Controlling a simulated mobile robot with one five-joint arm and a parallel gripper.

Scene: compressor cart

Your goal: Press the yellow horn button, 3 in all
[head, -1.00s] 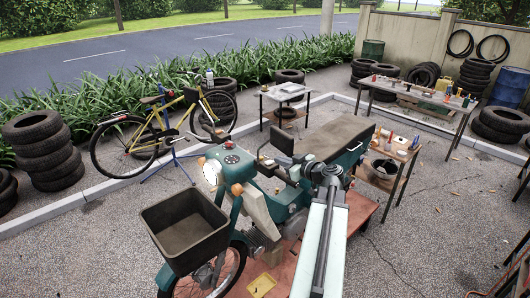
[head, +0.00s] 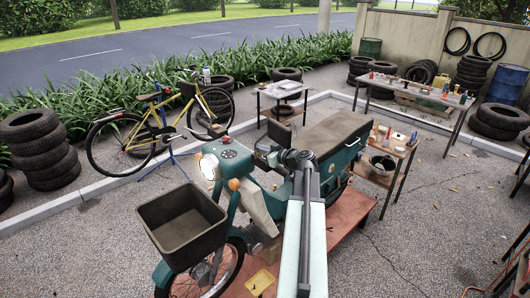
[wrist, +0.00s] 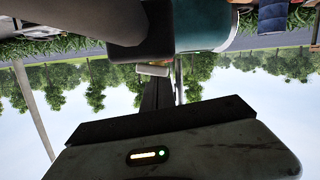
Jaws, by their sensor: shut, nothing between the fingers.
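A teal moped (head: 232,160) stands in the middle of the head view, with a round headlight and a dark front basket. The yellow horn button cannot be made out; the handlebar area is partly hidden by my arm and the dark mirror (head: 280,135). My gripper (head: 272,156) is small and dark at the handlebar, close to the mirror. Whether it touches anything cannot be told. In the wrist view, my gripper (wrist: 160,95) is shut and empty, pointing toward a teal body part (wrist: 205,25) and dark parts of the moped. The wrist view appears upside down.
The dark front basket (head: 180,227) is left of my arm. A small wooden table (head: 395,150) with bottles and a bucket is at right. A yellow bicycle (head: 160,125) stands behind left, near stacked tyres (head: 42,148). Paved ground at right is mostly open.

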